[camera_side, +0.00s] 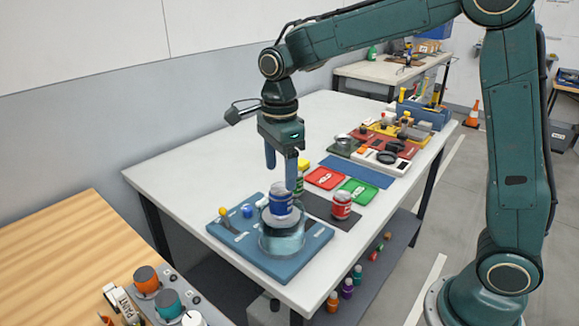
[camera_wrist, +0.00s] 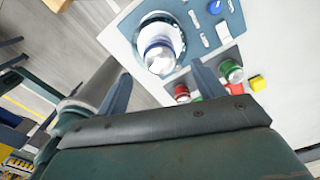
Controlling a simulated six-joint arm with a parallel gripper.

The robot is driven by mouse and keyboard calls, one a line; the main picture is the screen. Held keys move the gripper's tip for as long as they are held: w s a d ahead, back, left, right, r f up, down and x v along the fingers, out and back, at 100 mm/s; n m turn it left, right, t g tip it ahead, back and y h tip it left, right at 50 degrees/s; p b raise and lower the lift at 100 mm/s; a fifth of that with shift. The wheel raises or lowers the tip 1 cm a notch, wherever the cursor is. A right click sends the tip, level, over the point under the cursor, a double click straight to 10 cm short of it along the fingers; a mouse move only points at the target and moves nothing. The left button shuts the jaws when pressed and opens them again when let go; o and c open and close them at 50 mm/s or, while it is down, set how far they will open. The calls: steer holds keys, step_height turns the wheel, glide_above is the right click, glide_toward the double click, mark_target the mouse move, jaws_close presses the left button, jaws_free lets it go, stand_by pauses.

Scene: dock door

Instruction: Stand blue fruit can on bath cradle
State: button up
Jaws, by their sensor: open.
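The blue fruit can (camera_side: 280,201) stands in the mouth of a clear round bath (camera_side: 281,240), its upper part above the rim. It looks slightly tilted in the side view. The wrist view shows the can (camera_wrist: 159,51) from above, ringed by the bath's pale rim (camera_wrist: 147,21). The cradle under the can is hidden, so I cannot tell exactly how the can rests on it. My gripper (camera_side: 281,180) is open, pointing down, with its fingertips just above or beside the can's top. In the wrist view the fingers are spread apart and the can shows beyond them.
The bath stands on a blue panel (camera_side: 228,232) with a blue knob (camera_side: 247,211) and a yellow knob. A red can (camera_side: 341,205) stands on a dark mat to the right, with a yellow item (camera_side: 302,170) behind. Red (camera_side: 325,178) and green (camera_side: 358,191) trays lie farther back. The table's left side is clear.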

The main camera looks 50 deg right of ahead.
mark_target(281, 187)
steer(key=shift+r, duration=2.2)
steer(key=s+d+n+t, duration=0.2)
steer(key=s+n, duration=0.9)
steer(key=s+d+n+t, duration=0.3)
steer(key=s+n, duration=0.8)
steer(key=s, duration=0.1)
steer(key=shift+r+t, duration=0.3)
steer(key=shift+r, duration=0.15)
